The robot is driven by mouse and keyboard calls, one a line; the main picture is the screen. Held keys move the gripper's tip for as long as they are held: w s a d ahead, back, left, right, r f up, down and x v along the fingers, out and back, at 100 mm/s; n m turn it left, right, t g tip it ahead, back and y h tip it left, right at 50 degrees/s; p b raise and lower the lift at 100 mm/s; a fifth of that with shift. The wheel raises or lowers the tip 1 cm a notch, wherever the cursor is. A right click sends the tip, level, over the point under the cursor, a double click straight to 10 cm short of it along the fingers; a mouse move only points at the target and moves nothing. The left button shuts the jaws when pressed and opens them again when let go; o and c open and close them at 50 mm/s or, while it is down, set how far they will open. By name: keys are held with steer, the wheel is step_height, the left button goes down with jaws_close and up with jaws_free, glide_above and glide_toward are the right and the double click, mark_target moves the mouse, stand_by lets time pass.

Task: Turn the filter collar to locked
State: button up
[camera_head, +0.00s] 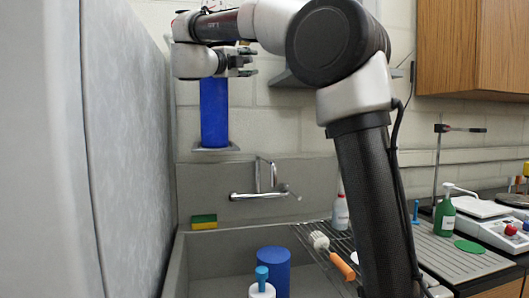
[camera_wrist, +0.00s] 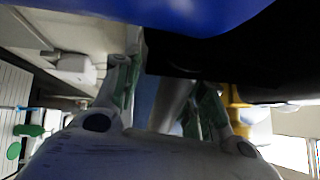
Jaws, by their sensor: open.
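A blue upright filter cylinder (camera_head: 214,112) stands against the wall above the sink, on a small grey ledge. My gripper (camera_head: 248,62) is at the cylinder's upper end, with its fingers open and pointing right. My wrist hides the cylinder's top, so I cannot make out the collar or its position. In the wrist view, my gripper (camera_wrist: 166,88) has its two fingers spread apart. A large blue surface (camera_wrist: 205,14) fills the top there, with a dark part (camera_wrist: 200,62) below it. A yellow part (camera_wrist: 237,98) shows beside the right finger; I cannot tell what it is.
A grey panel (camera_head: 125,150) stands close on the left. The faucet (camera_head: 262,193) and sponge (camera_head: 204,222) are below the cylinder. The sink holds a blue container (camera_head: 274,268). A rack with a brush (camera_head: 330,252) and a green bottle (camera_head: 445,215) are at right.

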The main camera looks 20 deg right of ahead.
steer(key=w+d+n+t+y, duration=0.2)
steer(key=w+n+t+y, duration=0.65)
steer(key=y, duration=0.35)
steer(key=v, duration=0.8)
steer(key=shift+a, duration=0.2)
steer(key=o, duration=0.9)
steer(key=s+a+f+n+y, duration=0.1)
steer(key=f+n+y, duration=0.1)
steer(key=n, duration=0.1)
steer(key=s+a+f+n+g+y, duration=0.1)
steer(key=s+f+n+y, duration=0.1)
steer(key=n, duration=0.1)
steer(key=s+a+f+n+y, duration=0.1)
steer(key=s+f+n+y, duration=0.1)
steer(key=n, duration=0.1)
steer(key=shift+s+f, duration=0.2)
steer(key=shift+f, duration=0.2)
steer(key=s+f+n, duration=0.1)
steer(key=f, duration=0.1)
steer(key=s+f+n+g+y, duration=0.2)
steer(key=s+f, duration=0.1)
steer(key=shift+s+a+f+n+g, duration=0.1)
steer(key=shift+a+f+n+g, duration=0.15)
steer(key=shift+f+n, duration=0.15)
steer(key=c, duration=0.9)
steer(key=s+d+f+n+g, duration=0.1)
steer(key=s+f+n+g, duration=0.4)
steer(key=s+f, duration=0.4)
step_height(320, 180, down, 4)
steer(key=shift+s, duration=0.2)
